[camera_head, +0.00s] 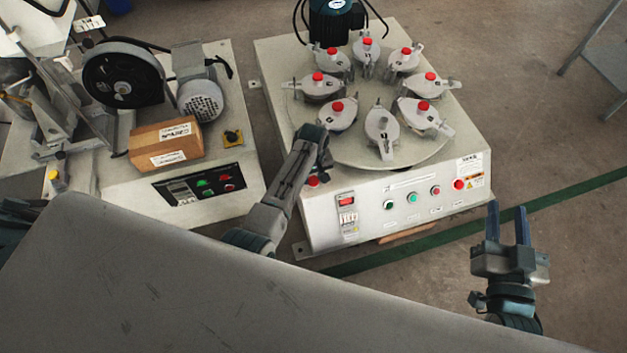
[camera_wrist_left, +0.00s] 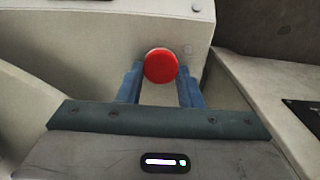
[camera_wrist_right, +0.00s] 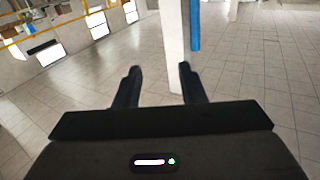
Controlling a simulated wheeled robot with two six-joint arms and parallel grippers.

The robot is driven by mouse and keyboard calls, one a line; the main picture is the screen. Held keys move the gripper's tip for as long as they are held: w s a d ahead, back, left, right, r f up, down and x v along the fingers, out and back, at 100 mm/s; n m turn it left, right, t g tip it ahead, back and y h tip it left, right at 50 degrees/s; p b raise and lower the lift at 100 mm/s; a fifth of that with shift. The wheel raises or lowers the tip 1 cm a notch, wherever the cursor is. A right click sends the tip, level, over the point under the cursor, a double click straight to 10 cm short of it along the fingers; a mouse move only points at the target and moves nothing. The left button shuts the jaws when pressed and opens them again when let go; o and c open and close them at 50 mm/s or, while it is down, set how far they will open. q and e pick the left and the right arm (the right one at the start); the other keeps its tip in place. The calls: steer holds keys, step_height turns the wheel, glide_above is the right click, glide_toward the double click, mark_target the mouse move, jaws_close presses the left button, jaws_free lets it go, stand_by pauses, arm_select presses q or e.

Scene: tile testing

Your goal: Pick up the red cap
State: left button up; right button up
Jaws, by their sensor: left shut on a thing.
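A red cap (camera_wrist_left: 161,66) sits between the two fingers of my left gripper (camera_wrist_left: 160,82) in the left wrist view. The gripper is shut on it. In the head view the same cap (camera_head: 313,181) shows as a small red spot below my left wrist, at the front left edge of the machine with the round turntable. The left fingers are mostly hidden there by the wrist. My right gripper (camera_head: 507,225) is open and empty, off to the right of the machine above the floor. Its open fingers also show in the right wrist view (camera_wrist_right: 158,85).
The turntable (camera_head: 355,150) carries several clamped jars, most with red tops; the front jar (camera_head: 382,132) shows no red. Buttons line the machine's front panel (camera_head: 400,205). A second machine with a cardboard box (camera_head: 165,144) stands left. Open floor lies right.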

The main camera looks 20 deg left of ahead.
mark_target(313, 178)
arm_select(q)
steer(key=shift+r, duration=0.15)
arm_select(e)
steer(key=shift+f, duration=0.1)
